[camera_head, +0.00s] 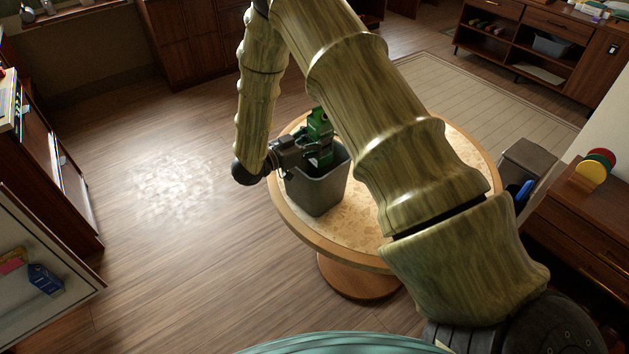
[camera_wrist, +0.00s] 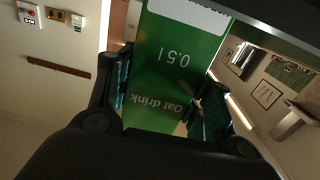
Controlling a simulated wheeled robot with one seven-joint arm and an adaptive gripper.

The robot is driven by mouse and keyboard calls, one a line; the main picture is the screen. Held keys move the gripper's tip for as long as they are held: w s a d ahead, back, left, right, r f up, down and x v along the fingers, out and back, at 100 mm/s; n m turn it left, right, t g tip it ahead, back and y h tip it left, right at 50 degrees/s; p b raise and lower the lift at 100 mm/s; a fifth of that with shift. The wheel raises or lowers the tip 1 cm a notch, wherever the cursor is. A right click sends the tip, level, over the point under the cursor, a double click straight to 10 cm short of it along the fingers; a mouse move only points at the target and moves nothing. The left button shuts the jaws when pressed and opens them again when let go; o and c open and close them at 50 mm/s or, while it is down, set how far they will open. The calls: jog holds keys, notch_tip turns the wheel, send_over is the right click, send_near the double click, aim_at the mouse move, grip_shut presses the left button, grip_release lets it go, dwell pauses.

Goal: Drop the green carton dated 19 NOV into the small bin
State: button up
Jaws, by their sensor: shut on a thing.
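A green carton (camera_head: 319,126) is upright at the mouth of a small grey bin (camera_head: 318,194) in the head view. In the wrist view the green carton (camera_wrist: 172,70) fills the middle, with "Oat drink" and "0.5 l" upside down; no date is visible on this face. My gripper (camera_head: 311,152) is shut on the carton, coming in from the left at the bin's rim. In the wrist view its fingers (camera_wrist: 160,95) press both sides of the carton. The carton's lower part is partly hidden by the gripper and the bin's rim.
The bin stands on a round wooden table (camera_head: 440,139); my arm hides part of the tabletop. A larger grey-brown bin (camera_head: 526,160) stands right of the table. An open door with items on its shelf (camera_head: 42,280) is at lower left. The wooden floor to the left is clear.

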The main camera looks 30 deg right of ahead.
jog(key=o, duration=1.4)
jog(key=shift+c, duration=0.2)
jog(key=shift+a, duration=0.1)
jog(key=a, duration=1.1)
jog(key=shift+s+a, duration=0.25)
jog(key=shift+a, duration=0.15)
jog(key=shift+r, duration=0.1)
